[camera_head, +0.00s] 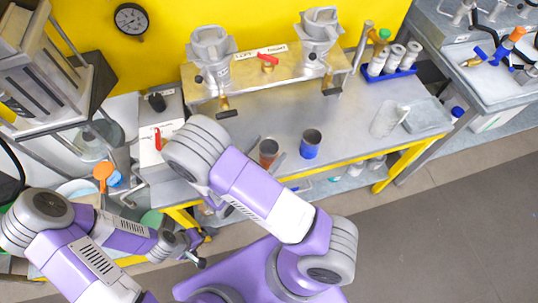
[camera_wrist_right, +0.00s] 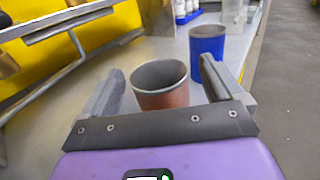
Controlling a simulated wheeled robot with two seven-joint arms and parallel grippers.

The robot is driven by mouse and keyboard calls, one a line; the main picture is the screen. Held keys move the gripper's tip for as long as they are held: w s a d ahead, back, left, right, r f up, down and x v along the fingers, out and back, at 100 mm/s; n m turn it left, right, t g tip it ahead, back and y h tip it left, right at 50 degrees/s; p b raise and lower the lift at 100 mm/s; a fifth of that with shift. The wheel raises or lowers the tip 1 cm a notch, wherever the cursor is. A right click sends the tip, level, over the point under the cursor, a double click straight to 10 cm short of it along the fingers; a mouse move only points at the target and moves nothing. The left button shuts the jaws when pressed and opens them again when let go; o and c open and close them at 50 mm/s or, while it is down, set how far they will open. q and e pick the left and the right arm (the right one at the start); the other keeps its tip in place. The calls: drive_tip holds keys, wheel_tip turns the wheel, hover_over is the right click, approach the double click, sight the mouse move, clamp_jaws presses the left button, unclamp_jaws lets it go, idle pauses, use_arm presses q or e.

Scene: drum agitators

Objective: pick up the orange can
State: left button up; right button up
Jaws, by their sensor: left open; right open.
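The orange can (camera_head: 268,155) stands upright on the metal bench near its front edge, partly hidden by my right arm in the head view. In the right wrist view the open-topped orange can (camera_wrist_right: 163,92) lies between the two fingers of my right gripper (camera_wrist_right: 160,66). The fingers are apart, with a visible gap on each side of the can. In the head view most of the right gripper is hidden behind its arm. My left gripper (camera_head: 200,248) is low at the front, off the bench edge and away from the can.
A blue can (camera_head: 311,146) stands just right of the orange can. A metal fixture with two funnel-like units (camera_head: 262,70) is behind. A blue rack of white bottles (camera_head: 388,68) and a clear container (camera_head: 388,120) are further right.

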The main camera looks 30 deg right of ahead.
sight(275, 141)
drive_tip(key=shift+x, duration=1.6)
drive_tip(key=shift+c, duration=0.2)
drive_tip(key=c, duration=1)
drive_tip(key=shift+r, duration=0.15)
